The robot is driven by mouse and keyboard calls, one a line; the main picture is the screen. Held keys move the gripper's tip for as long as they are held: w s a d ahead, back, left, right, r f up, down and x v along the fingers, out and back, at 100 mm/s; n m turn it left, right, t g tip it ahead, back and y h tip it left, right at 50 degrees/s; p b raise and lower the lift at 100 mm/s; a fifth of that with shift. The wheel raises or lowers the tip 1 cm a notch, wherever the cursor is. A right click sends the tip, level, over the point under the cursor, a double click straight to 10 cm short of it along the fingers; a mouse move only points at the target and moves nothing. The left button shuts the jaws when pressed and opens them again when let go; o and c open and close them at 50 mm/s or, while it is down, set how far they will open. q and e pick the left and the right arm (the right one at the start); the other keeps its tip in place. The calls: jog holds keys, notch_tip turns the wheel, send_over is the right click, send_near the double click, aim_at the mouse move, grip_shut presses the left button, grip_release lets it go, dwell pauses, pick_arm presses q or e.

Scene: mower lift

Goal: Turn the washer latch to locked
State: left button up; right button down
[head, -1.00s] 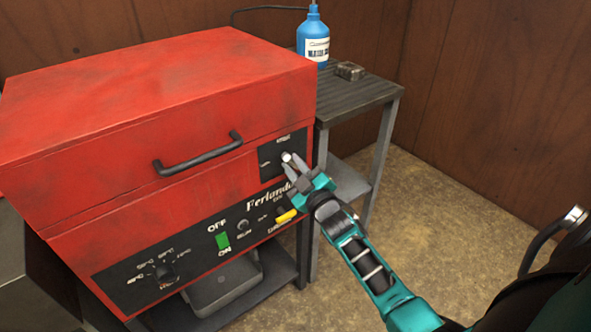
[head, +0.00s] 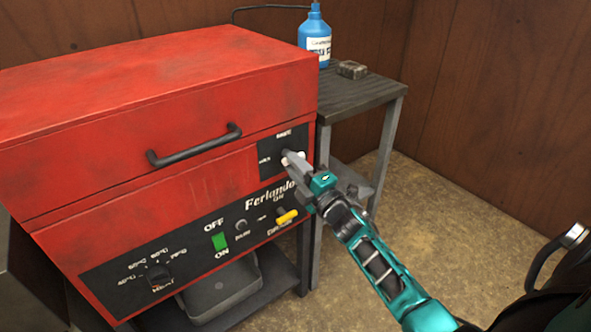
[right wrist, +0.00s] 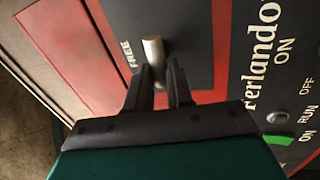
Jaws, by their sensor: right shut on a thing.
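The washer (head: 110,165) is a big red box with a lid and a dark handle. Its latch (head: 300,155) is a pale grey stub on a small black plate (head: 266,150) at the front's upper right. In the right wrist view the latch (right wrist: 153,50) stands out between the fingertips, with the word FREE beside it. My right gripper (head: 288,160) is shut on the latch; it also shows in the right wrist view (right wrist: 160,76). The fingers hide part of the latch, so its exact angle is hard to tell. My left gripper is not in view.
Below the latch, the control panel (head: 190,275) carries a green switch (head: 220,241), a yellow knob (head: 287,216) and a dial (head: 158,277). A side table (head: 375,93) holds a blue bottle (head: 314,35) and a small block (head: 351,69).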

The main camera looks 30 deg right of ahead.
jog(key=shift+f+n, duration=0.1)
jog(key=shift+n, duration=0.5)
jog(key=c, duration=1)
grip_release()
jog(key=v, duration=1.3)
jog(key=shift+d, duration=0.1)
